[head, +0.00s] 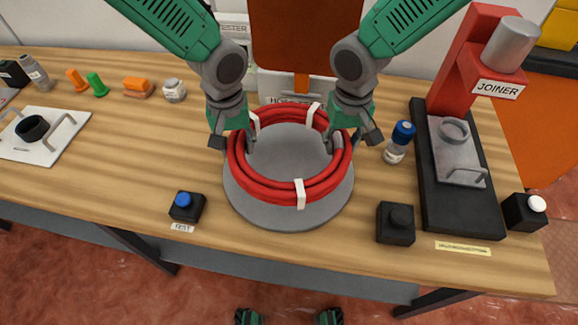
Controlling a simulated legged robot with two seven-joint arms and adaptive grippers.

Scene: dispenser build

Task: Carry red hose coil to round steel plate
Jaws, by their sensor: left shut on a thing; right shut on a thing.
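The red hose coil (271,189) is a ring of several loops bound with white ties. It is over the round steel plate (270,218), a grey disc on the wooden table, and looks roughly centred on it. I cannot tell whether it rests on the plate or is held just above it. My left gripper (234,143) is shut on the coil's left side. My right gripper (352,143) is shut on its right side. The grippers partly hide the coil's far sides.
A blue-button box (186,206) stands left of the plate, a black-button box (396,222) right. A blue-capped bottle (399,143) is close to my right gripper. The red joiner (470,75) stands at the right. A white tray (75,140) lies far left.

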